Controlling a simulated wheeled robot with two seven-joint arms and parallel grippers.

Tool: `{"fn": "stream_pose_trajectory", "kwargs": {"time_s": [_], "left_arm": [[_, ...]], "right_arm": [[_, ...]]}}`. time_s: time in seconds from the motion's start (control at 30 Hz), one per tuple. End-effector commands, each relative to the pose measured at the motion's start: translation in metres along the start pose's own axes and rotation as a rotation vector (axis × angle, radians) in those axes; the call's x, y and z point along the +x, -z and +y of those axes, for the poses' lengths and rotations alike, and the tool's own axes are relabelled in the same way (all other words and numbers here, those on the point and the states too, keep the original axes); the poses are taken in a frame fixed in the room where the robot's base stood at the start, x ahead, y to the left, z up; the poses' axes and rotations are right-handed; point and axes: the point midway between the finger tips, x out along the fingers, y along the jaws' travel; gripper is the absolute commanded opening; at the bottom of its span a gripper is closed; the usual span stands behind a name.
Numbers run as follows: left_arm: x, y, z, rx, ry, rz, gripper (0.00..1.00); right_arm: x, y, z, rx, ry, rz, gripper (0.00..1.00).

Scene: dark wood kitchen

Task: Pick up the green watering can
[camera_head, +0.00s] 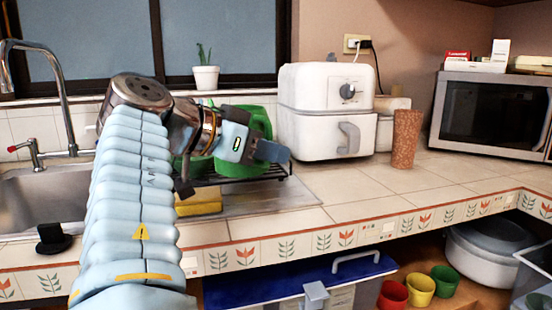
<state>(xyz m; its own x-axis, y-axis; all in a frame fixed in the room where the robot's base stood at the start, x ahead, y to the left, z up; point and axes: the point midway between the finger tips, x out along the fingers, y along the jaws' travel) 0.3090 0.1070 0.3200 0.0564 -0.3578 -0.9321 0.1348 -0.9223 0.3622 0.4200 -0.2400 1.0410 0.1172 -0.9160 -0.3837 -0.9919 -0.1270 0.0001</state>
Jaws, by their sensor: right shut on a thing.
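The green watering can (261,120) is on the counter side by the window, above a dark wire rack (262,176). My arm and gripper cover much of it; more green shows below and left of the gripper. My right gripper (268,150) is at the can, shut on it, with its fingers pointing right. The exact contact is hidden, and I cannot tell whether the can rests on the rack or is just above it. My left gripper is not in view.
A white air fryer (312,100) stands just right of the can. The sink (50,195) and faucet (60,95) are at left. A yellow sponge (199,202) lies in front of the rack.

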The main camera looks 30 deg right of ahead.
Motion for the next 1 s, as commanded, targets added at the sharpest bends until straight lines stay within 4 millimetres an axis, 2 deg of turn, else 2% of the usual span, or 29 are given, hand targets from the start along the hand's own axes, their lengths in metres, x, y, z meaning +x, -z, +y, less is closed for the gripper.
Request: {"fn": "stream_pose_trajectory", "kwargs": {"time_s": [0.2,0.5,1.0], "left_arm": [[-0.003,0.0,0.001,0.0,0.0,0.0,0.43],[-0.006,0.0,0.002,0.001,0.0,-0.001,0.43],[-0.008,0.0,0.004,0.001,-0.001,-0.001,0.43]], "right_arm": [[-0.029,0.003,0.015,0.002,0.004,0.004,0.0],[-0.056,0.006,0.031,0.002,0.003,0.004,0.0],[-0.074,0.007,0.041,0.002,0.002,0.003,0.0]]}}
